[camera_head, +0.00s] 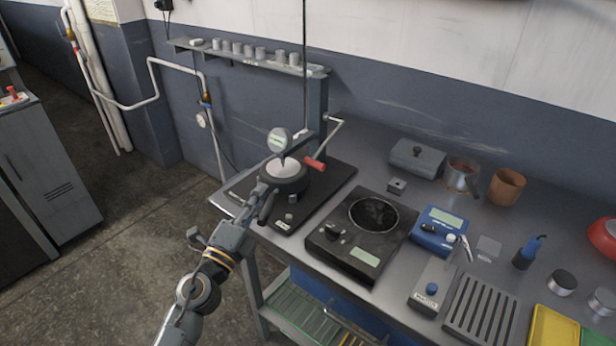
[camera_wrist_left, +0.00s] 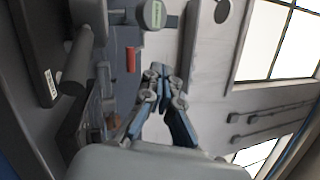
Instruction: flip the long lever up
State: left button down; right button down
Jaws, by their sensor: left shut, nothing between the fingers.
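A long, thin metal lever with a red grip (camera_head: 315,164) is on the right side of the press-like stand (camera_head: 317,105). Its rod slopes down from upper right to the grip. The red grip also shows in the left wrist view (camera_wrist_left: 131,60). A round gauge (camera_head: 279,139) sits over a pale round plate on a dark base (camera_head: 285,178). A dark rod-like handle (camera_head: 266,208) juts forward from this base. My left gripper (camera_head: 264,188) is beside the base's front left, apart from the red grip. In the wrist view its fingers (camera_wrist_left: 157,70) are together and empty.
A hot plate (camera_head: 362,240), a blue meter (camera_head: 441,230) and a slotted grey rack (camera_head: 484,308) stand to the right. A grey lidded box (camera_head: 417,158) and cups are behind. A wall shelf (camera_head: 245,57) with small weights is above.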

pick_arm(q)
jog(key=d+r+m+g+h, duration=0.3)
jog(key=d+m+g+h, duration=0.3)
jog(key=m, duration=0.6)
jog(key=w+f+m+y, duration=0.1)
jog(key=m+y, duration=0.1)
jog(key=w+a+m+g+y, duration=0.1)
jog(key=w+m+y, duration=0.1)
jog(key=w+a+f+m+g+y+b, duration=0.1)
jog(key=m+y, duration=0.1)
jog(key=shift+w+f, duration=0.3)
jog(key=p+x, duration=0.1)
jog(key=x, duration=0.9)
jog(key=shift+f+p, duration=0.1)
jog(key=shift+p, duration=0.2)
